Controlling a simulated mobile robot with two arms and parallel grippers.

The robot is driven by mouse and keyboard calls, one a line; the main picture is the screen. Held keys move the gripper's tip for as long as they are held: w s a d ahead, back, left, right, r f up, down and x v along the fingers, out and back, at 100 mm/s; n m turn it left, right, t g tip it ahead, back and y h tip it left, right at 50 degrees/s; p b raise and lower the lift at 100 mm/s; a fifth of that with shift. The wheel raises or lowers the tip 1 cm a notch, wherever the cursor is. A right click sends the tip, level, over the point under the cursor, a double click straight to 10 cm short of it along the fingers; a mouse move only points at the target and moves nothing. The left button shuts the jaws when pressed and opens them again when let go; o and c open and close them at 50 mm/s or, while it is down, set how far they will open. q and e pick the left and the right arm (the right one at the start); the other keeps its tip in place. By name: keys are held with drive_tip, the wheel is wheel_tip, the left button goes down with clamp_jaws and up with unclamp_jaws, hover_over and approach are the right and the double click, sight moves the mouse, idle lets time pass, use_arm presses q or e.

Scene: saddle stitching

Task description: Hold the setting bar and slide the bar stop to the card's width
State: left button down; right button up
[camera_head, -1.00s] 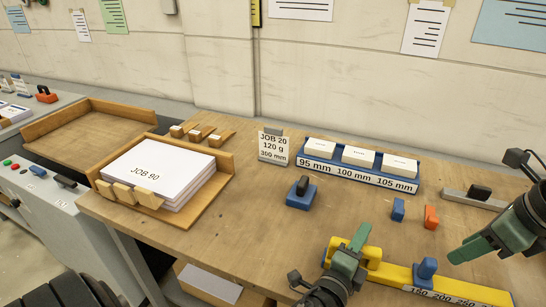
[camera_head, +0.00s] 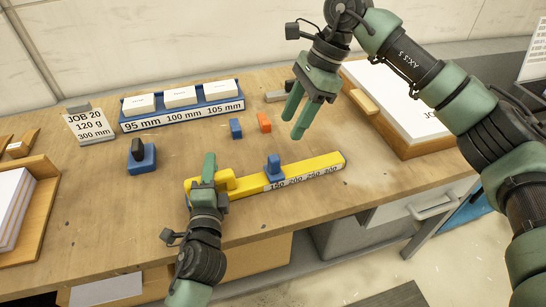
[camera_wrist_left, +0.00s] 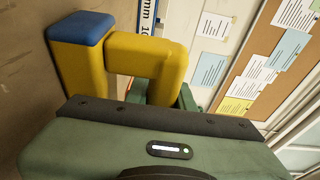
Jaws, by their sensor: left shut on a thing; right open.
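The yellow setting bar (camera_head: 319,168) lies on the wooden bench with a printed scale along its front. The blue bar stop (camera_head: 273,169) stands on the bar near the scale's low end. The job card (camera_head: 89,124), reading JOB 20, 120 g, 300 mm, stands at the back left. My left gripper (camera_head: 208,172) is shut on the yellow handle at the bar's left end; the handle (camera_wrist_left: 150,48) also shows close up in the left wrist view. My right gripper (camera_head: 297,112) is open and empty above the bench, behind and right of the stop.
A blue rack (camera_head: 181,114) of white blocks marked 95, 100 and 105 mm stands at the back. A blue block (camera_head: 236,128), an orange block (camera_head: 264,122) and a blue-based tool (camera_head: 142,158) stand behind the bar. A paper tray (camera_head: 402,139) is at right.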

sight(275, 157)
drive_tip(key=shift+n, duration=0.4)
drive_tip(key=x, duration=1.2)
drive_tip(key=shift+r, duration=0.1)
clamp_jaws()
idle(0.7)
